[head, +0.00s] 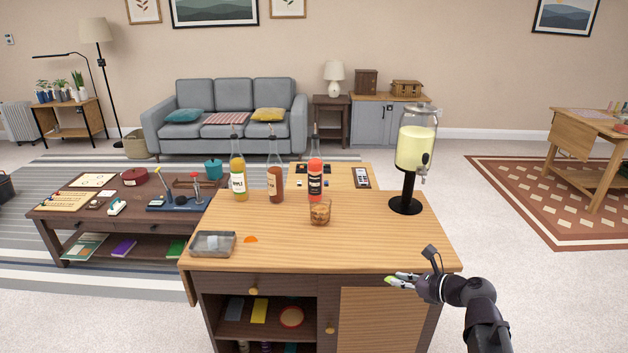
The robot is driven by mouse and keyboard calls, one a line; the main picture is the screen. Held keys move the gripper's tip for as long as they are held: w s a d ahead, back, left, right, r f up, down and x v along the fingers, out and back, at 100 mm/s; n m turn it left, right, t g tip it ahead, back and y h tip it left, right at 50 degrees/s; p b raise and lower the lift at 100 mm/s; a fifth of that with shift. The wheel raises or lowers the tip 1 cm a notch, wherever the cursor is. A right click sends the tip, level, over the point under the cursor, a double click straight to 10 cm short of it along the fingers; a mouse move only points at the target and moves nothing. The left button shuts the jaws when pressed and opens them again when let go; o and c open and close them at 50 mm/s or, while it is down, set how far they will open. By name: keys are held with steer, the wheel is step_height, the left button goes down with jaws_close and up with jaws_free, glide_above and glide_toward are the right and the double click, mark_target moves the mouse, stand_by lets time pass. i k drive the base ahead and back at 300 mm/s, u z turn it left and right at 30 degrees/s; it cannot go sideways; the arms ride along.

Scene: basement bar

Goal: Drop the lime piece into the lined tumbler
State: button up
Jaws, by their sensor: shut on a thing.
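The tumbler (320,213) is a short glass with brownish contents, standing upright near the middle of the wooden bar top. Lines on it are too small to make out clearly. My gripper (398,280) is at the lower right, by the front edge of the bar top, well to the right of the tumbler and nearer the camera. It is shut on a small green lime piece (390,281), partly hidden by the fingers. The lime piece and the tumbler are clearly apart.
Three bottles (275,184) stand behind the tumbler. A drink dispenser (405,205) on a black stand is at the right. A grey glassy tray (213,243) and an orange wedge (250,239) lie at the front left. The front right bar top (375,245) is clear.

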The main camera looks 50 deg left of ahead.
mark_target(319, 221)
steer(key=u, duration=0.6)
steer(key=i, duration=1)
steer(key=u, duration=0.45)
